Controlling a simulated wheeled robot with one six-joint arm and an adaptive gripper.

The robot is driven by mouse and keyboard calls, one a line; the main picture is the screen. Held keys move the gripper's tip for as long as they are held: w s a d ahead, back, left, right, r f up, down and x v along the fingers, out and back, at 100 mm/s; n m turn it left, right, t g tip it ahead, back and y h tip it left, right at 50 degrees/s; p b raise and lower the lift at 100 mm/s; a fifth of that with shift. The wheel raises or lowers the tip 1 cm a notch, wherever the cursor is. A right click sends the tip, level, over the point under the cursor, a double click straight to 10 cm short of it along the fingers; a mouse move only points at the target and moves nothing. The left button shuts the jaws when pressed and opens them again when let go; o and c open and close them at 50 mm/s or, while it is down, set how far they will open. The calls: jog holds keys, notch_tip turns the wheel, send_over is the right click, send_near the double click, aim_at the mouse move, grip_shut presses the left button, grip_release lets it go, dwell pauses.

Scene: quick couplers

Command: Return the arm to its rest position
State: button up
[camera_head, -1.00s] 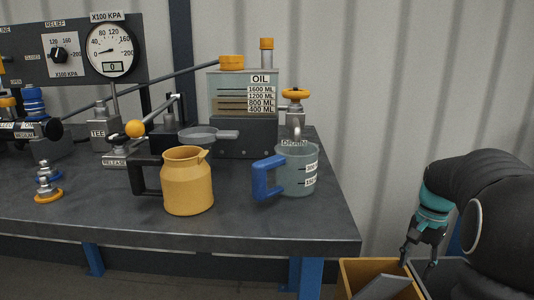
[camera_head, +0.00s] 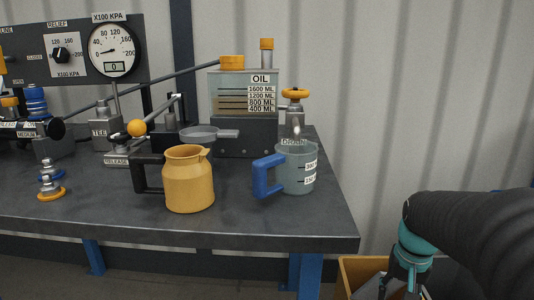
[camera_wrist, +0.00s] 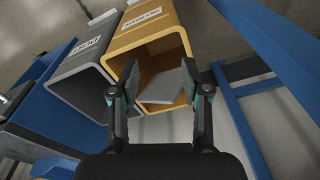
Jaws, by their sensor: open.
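My gripper (camera_head: 404,288) hangs low at the right of the head view, over the yellow bin (camera_head: 352,272), beside the bench. In the wrist view my gripper (camera_wrist: 160,90) has its two fingers well apart, with nothing between them. Beyond the fingers, the wrist view shows the open yellow bin (camera_wrist: 122,45) with a flat grey piece (camera_wrist: 163,88) inside. The grey piece is partly hidden in the head view. My dark arm comes in from the right edge.
A grey bin (camera_wrist: 80,85) stands beside the yellow one. The bench (camera_head: 250,222) holds a yellow jug (camera_head: 188,182), a blue-handled measuring cup (camera_head: 297,168), an oil tank (camera_head: 245,95) and a gauge panel (camera_head: 70,65). Blue frame bars (camera_wrist: 270,50) run close on the right in the wrist view.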

jog(key=s+a+r+n+t, duration=0.2)
jog(key=s+a, duration=0.4)
jog(key=s+a+r+n+t, duration=0.2)
jog(key=s+a, duration=0.4)
jog(key=shift+r+n, duration=0.3)
jog(key=shift+r, duration=0.05)
jog(key=shift+s, duration=0.1)
jog(key=shift+c, duration=0.3)
jog(key=shift+d, duration=0.1)
jog(key=shift+c, duration=0.2)
